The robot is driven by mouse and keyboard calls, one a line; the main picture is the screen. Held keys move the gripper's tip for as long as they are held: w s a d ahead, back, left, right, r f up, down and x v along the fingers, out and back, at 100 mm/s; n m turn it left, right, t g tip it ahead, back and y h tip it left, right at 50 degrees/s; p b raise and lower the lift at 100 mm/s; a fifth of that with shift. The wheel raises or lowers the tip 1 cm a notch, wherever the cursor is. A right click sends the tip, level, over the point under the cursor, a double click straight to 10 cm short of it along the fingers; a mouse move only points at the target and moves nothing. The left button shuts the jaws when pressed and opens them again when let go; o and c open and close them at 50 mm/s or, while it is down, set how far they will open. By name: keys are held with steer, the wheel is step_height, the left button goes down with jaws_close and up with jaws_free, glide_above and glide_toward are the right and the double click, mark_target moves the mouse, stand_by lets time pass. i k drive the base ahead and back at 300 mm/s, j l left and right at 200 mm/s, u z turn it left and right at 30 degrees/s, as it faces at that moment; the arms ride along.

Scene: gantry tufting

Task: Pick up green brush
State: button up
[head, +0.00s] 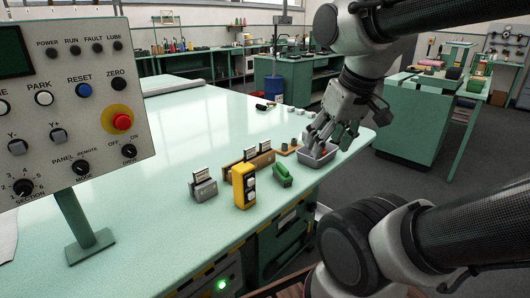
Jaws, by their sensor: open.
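A small green block-shaped object (282,175), which looks like the green brush, lies on the pale green table near its front edge. My gripper (325,140) is open, to the right of the green object and apart from it. Its fingers point down over a grey tray (318,162) and hide part of it. I cannot tell whether the fingertips touch the tray or what lies inside it.
A yellow box (243,186) with pale buttons stands just left of the green object. A control panel (75,90) rises at left. The table's middle (180,130) is clear.

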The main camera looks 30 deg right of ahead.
mark_target(280, 172)
steer(key=i+l, duration=0.15)
steer(key=l, duration=0.25)
steer(key=i+l, duration=0.1)
steer(key=l, duration=0.3)
steer(key=i+l, duration=0.15)
steer(key=l, duration=0.25)
steer(key=u, duration=0.05)
